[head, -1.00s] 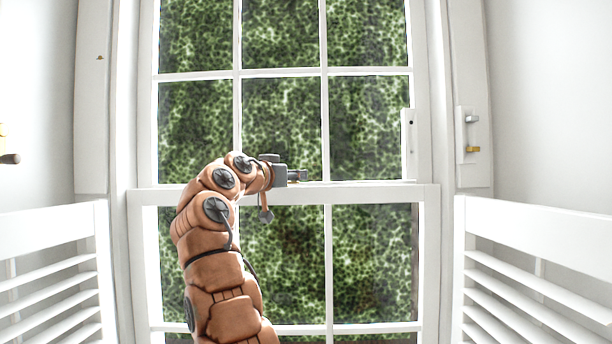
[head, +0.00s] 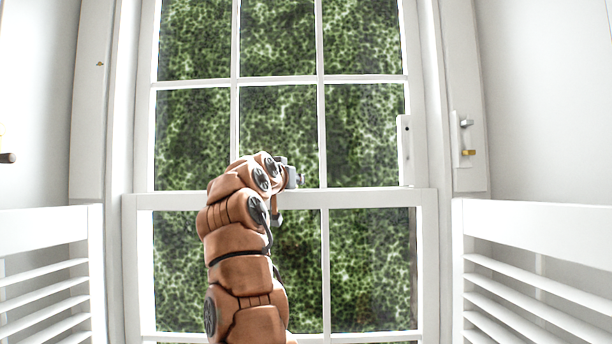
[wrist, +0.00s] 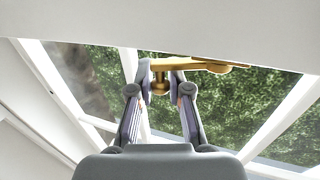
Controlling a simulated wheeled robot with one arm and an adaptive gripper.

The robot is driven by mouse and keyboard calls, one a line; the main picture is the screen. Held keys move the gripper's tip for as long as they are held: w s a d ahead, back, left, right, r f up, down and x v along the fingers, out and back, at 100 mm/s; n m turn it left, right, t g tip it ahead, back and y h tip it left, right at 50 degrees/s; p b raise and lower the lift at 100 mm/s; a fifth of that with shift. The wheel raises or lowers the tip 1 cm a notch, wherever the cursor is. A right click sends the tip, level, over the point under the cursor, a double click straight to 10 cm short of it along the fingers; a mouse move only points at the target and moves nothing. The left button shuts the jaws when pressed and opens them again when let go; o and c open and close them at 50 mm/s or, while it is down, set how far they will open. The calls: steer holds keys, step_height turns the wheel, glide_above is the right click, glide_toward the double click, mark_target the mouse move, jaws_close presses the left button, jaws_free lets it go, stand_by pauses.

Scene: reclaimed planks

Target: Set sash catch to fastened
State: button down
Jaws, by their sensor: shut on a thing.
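The sash catch (wrist: 215,67) is brass and shows in the wrist view at the top middle, under a white rail. Its arm reaches to the right and ends in a rounded tip, and a short knob hangs between my fingertips. My gripper (wrist: 160,80) is shut on this knob, one finger on each side. In the head view my gripper (head: 293,178) is at the meeting rail of the window, mostly behind my own arm. The catch is largely hidden there, so I cannot tell from that view how it engages.
The white sash window (head: 375,198) fills the middle, with greenery behind the panes. White louvred shutters stand at the left (head: 45,228) and right (head: 530,233). A plate with a brass lever (head: 467,153) is on the right frame. The space before the right panes is clear.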

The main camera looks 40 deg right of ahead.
steer(key=shift+s+d, duration=0.4)
steer(key=shift+d, duration=0.05)
steer(key=shift+a+r+n+t+y, duration=0.15)
steer(key=shift+n+t+y, duration=0.15)
steer(key=shift+t+y, duration=0.15)
steer(key=shift+w+d+n+t+y, duration=0.25)
steer(key=shift+w+n+t+y, duration=0.25)
steer(key=shift+n+t, duration=0.3)
steer(key=shift+r+t+y, duration=0.2)
steer(key=shift+t+y, duration=0.15)
steer(key=shift+y, duration=0.1)
steer(key=shift+w+d+r+n+t+y, duration=0.1)
steer(key=shift+w+d+n+t+y, duration=0.1)
steer(key=shift+n+t+y, duration=0.3)
steer(key=shift+w+a+n+t+y, duration=0.1)
steer(key=shift+n+t+y, duration=0.2)
steer(key=shift+n, duration=0.1)
steer(key=c, duration=1.2)
jaws_free()
steer(key=shift+c, duration=0.2)
steer(key=shift+o, duration=0.8)
steer(key=shift+w, duration=0.1)
steer(key=shift+f, duration=0.2)
